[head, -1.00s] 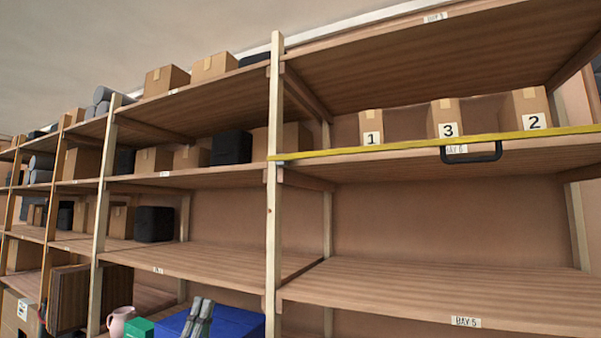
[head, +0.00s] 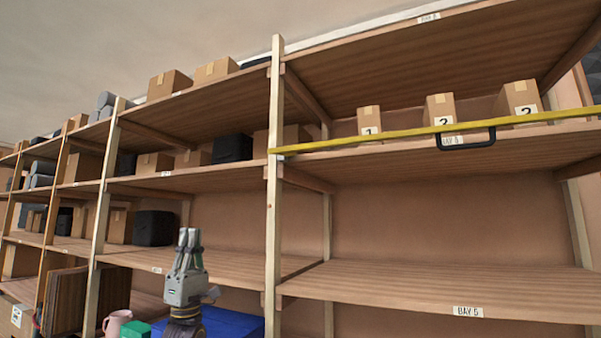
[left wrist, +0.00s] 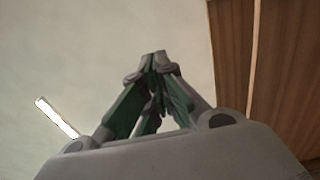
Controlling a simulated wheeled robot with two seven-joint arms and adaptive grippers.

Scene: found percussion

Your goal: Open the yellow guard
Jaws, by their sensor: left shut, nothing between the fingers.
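The yellow guard (head: 360,136) is a bar across the front of a shelf in the right bay in the head view. It runs from the pale upright on its left to the right edge of the picture. A black handle (head: 466,141) hangs from it. Numbered cardboard boxes stand behind it, partly covered by the bar. My left gripper (head: 188,236) points upward, left of and below the guard, apart from it. In the left wrist view its fingers (left wrist: 158,56) meet at the tips with nothing between them. My right gripper is in neither view.
The pale upright (head: 274,200) stands between my left gripper and the right bay. The lower shelf (head: 430,285) marked BAY 5 is bare. A blue object (head: 235,325), a green box (head: 136,329) and a pink jug (head: 117,322) are low at the left.

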